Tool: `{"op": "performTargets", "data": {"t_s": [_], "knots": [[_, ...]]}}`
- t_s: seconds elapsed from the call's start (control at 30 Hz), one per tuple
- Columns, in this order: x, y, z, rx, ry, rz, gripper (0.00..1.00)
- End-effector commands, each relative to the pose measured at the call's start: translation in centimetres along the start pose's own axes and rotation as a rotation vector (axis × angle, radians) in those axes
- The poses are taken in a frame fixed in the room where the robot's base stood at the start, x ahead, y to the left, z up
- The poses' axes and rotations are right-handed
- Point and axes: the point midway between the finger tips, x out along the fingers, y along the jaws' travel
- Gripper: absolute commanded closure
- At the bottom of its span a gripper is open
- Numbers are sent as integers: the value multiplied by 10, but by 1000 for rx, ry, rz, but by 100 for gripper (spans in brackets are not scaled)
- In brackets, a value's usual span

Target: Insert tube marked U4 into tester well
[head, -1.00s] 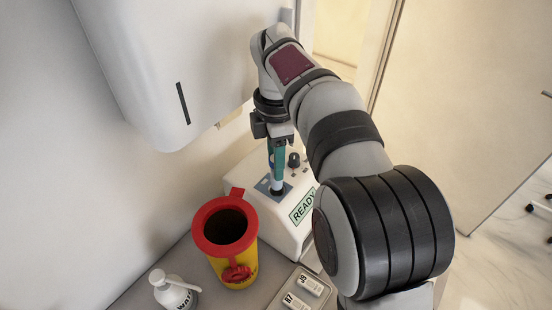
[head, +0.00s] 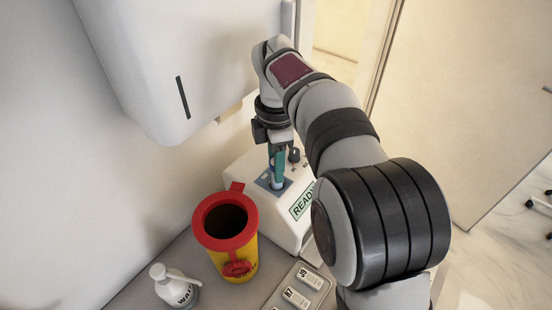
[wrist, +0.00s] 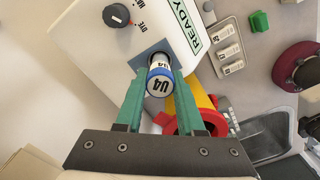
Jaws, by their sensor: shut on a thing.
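The tube marked U4 (wrist: 158,80), white with a blue band, stands between the green fingers of my gripper (wrist: 159,90) in the wrist view. My gripper is shut on it. In the head view my gripper (head: 278,165) is directly over the blue-grey well plate (head: 264,182) of the white tester (head: 240,168). The tube's lower part (head: 277,184) is at the well opening; how deep it sits is hard to tell. The tester's green sign (head: 302,200) reads READY.
A yellow bin with a red rim (head: 197,222) stands in front of the tester. A white bottle (head: 173,290) and a grey tray (head: 322,290) with labelled tubes are nearer. A wall dispenser (head: 180,60) hangs behind. A dark knob (wrist: 116,15) is beside the well.

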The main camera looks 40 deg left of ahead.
Motion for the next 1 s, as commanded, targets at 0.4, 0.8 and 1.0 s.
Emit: {"op": "performTargets", "data": {"t_s": [0.4, 0.8, 1.0], "knots": [[15, 0, 0, -1, 0, 0, 100], [24, 0, 0, 0, 1, 0, 100], [24, 0, 0, 0, 0, 0, 57]]}}
